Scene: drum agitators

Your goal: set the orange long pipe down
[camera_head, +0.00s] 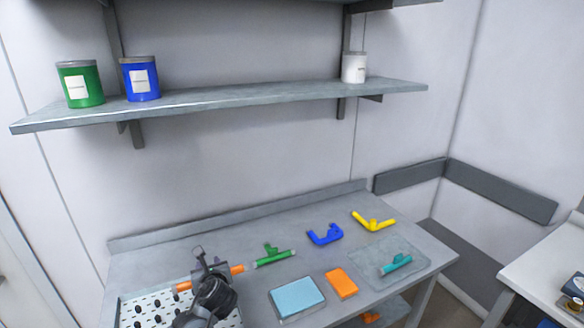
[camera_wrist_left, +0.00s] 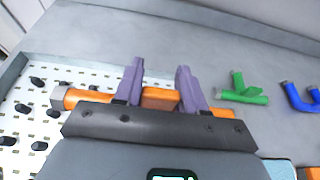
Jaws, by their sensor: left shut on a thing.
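The orange long pipe (camera_head: 237,269) is held crosswise in my left gripper (camera_head: 203,262), at the left part of the table in the head view. In the left wrist view, the purple fingers of the left gripper (camera_wrist_left: 160,70) are shut around the pipe (camera_wrist_left: 160,98). The pipe's grey-capped end sticks out to the left over the white perforated board (camera_wrist_left: 22,150), and its other end points right. The gripper base hides part of the pipe, and I cannot tell whether the pipe touches the board or table. My right gripper is not in view.
Right of the gripper lie a green pipe (camera_head: 275,257), a blue pipe (camera_head: 325,235), a yellow pipe (camera_head: 374,222), and a teal pipe (camera_head: 397,265) on a clear mat (camera_head: 425,260). A light-blue block (camera_head: 297,295) and orange block (camera_head: 341,283) lie in front. Black pegs stand on the board.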

